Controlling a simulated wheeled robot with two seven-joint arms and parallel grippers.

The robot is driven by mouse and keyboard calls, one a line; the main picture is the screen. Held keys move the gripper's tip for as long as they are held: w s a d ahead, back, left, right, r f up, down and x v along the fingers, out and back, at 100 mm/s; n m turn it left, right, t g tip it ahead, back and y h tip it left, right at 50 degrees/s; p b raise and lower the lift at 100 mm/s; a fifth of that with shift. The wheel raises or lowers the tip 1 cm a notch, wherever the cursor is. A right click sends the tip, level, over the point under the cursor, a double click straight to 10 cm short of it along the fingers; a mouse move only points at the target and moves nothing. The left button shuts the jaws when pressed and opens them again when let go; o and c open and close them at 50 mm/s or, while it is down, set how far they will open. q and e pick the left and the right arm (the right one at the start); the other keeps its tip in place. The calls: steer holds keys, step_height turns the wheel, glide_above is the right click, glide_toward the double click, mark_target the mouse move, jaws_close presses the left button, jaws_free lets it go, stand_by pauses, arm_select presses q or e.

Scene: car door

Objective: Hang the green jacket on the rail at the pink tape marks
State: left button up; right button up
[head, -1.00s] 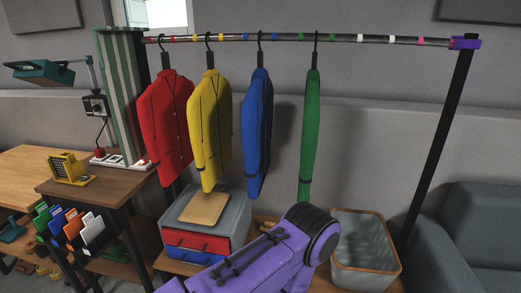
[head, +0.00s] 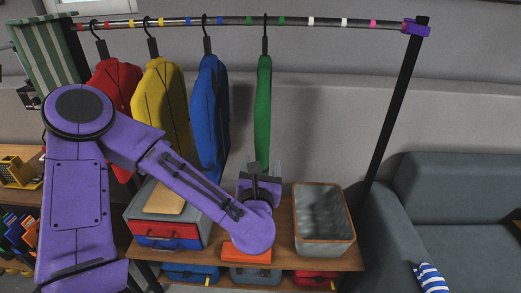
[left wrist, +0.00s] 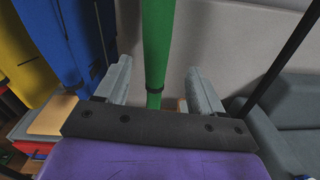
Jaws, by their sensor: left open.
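The green jacket (head: 264,110) hangs edge-on from its black hook on the rail (head: 215,21), between two green tape marks. A pink tape mark (head: 374,23) is at the rail's right part, near the purple end bracket. My left gripper (head: 262,168) is at the jacket's lower end, pointing up. In the left wrist view the open gripper (left wrist: 160,78) has one finger on each side of the green jacket (left wrist: 157,40), with gaps on both sides. My right gripper is not in view.
Red (head: 118,85), yellow (head: 162,100) and blue (head: 210,110) jackets hang to the left. A grey bin (head: 323,238) stands on the wooden shelf at right. The rail between the green jacket and the pink mark holds no garments. A black post (head: 392,110) supports the right end.

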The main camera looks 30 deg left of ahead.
mark_target(262, 140)
arm_select(q)
steer(key=shift+n+y, duration=0.4)
steer(key=shift+n, duration=0.5)
steer(key=p+x, duration=0.1)
steer(key=x, duration=0.2)
steer(key=r+p+x, duration=0.1)
steer(key=x, duration=0.2)
steer(key=r+p+x, duration=0.1)
steer(key=p+x, duration=0.1)
steer(key=x, duration=0.2)
steer(key=shift+a+r, duration=0.1)
steer(key=shift+w+a, duration=0.2)
steer(key=shift+w, duration=0.1)
jaws_close()
steer(key=shift+r, duration=0.35)
